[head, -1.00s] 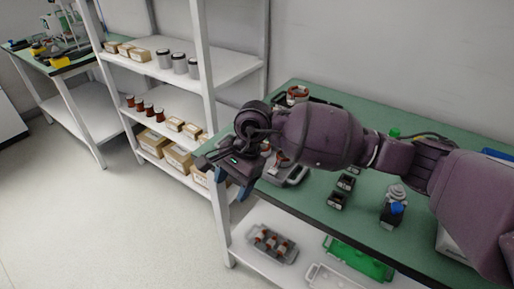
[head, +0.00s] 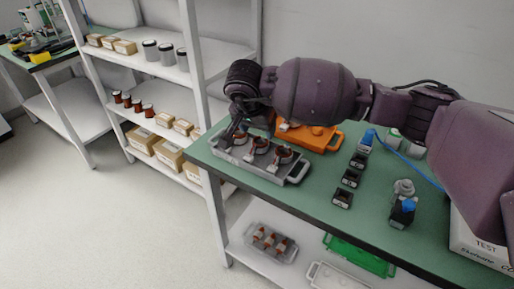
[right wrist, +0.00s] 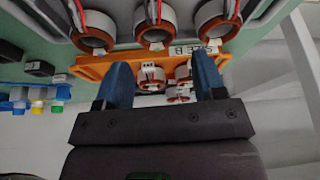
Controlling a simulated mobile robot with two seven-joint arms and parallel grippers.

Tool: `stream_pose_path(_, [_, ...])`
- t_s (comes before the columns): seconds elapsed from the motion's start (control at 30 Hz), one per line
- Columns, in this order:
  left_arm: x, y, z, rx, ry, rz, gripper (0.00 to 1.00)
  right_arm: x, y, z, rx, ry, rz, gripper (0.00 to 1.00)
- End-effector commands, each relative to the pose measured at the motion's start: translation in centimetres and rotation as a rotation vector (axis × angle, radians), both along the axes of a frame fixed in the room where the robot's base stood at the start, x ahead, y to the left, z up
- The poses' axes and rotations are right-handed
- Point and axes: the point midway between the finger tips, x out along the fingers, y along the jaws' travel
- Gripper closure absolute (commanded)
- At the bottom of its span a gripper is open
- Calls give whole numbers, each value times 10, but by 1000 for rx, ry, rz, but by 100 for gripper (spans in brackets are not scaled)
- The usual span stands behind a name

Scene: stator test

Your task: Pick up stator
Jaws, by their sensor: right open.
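Copper-and-white ring-shaped stators stand in a grey tray (head: 295,178) at the left end of the green table. One stator (head: 284,154) shows near the tray's right end and another (head: 262,148) beside it. My right gripper (head: 233,134) reaches down over the tray's left end and partly hides what is there. In the right wrist view my open right gripper (right wrist: 165,82) has blue fingers with nothing gripped. Three stators with red wires, one in the middle (right wrist: 154,24), show beyond the fingertips. Smaller stators (right wrist: 151,75) sit by the orange tray, between the fingers in the picture. My left gripper is out of view.
The orange tray (head: 322,139) lies behind the grey one. Small black parts (head: 350,178) and a grey-and-blue fixture (head: 402,208) stand to the right. White shelves with boxes (head: 167,153) stand left of the table. Bare green surface lies along the front edge.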

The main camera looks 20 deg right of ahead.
Motion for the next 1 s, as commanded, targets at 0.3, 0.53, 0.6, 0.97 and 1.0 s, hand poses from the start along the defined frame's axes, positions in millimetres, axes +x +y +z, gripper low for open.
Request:
stream_pose_path(0.3, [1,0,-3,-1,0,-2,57,-2,-1,-30,3,3,1,37])
stream_pose_path(0.53, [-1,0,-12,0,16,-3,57,3,-7,-54,3,1,-1,37])
stream_pose_path(0.6, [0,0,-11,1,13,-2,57,3,-7,-54,2,-2,0,37])
stream_pose_path(0.97, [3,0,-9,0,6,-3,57,4,-8,-52,2,-4,1,67])
stream_pose_path(1.0, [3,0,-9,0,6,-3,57,4,-8,-52,2,-4,1,73])
